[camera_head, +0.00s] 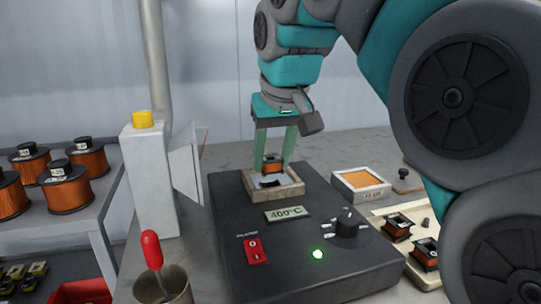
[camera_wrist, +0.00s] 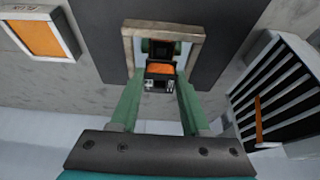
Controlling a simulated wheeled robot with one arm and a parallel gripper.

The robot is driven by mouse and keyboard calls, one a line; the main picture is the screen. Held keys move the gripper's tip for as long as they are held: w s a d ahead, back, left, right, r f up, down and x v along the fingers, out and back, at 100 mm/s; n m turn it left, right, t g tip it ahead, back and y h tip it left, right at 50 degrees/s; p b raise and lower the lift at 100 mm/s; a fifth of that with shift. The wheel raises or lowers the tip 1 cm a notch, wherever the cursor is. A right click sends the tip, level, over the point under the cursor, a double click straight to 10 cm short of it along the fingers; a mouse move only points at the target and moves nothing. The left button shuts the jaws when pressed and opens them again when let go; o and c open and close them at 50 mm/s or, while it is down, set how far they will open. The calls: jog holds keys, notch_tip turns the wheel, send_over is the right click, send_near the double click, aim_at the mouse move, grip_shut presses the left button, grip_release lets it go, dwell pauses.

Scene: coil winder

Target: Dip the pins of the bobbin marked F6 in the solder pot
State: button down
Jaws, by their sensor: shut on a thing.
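The solder pot is a dark box (camera_head: 312,262) with a 400°C display, a red switch, a knob and a lit green lamp. A pale square frame (camera_head: 262,190) surrounds its bright solder opening, and the frame also shows in the wrist view (camera_wrist: 127,42). My gripper (camera_head: 274,160) points down over the opening, its green fingers shut on a small copper-wound bobbin (camera_head: 272,166). The bobbin (camera_wrist: 160,70) shows between the fingertips in the wrist view. Its pins and whether they touch the solder are hidden. I cannot read its marking.
A flux tray (camera_head: 360,184) with an orange pad stands right of the pot. A pale tray (camera_head: 428,283) at the lower right holds more bobbins. A white post (camera_head: 148,180) with a yellow cap and a slatted vent (camera_wrist: 275,95) stand left of the pot in the head view.

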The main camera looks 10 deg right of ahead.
jog(key=shift+f+b, duration=0.3)
jog(key=shift+f, duration=0.45)
dwell(1.6)
jog(key=shift+r+p, duration=1.55)
jog(key=shift+r, duration=1.25)
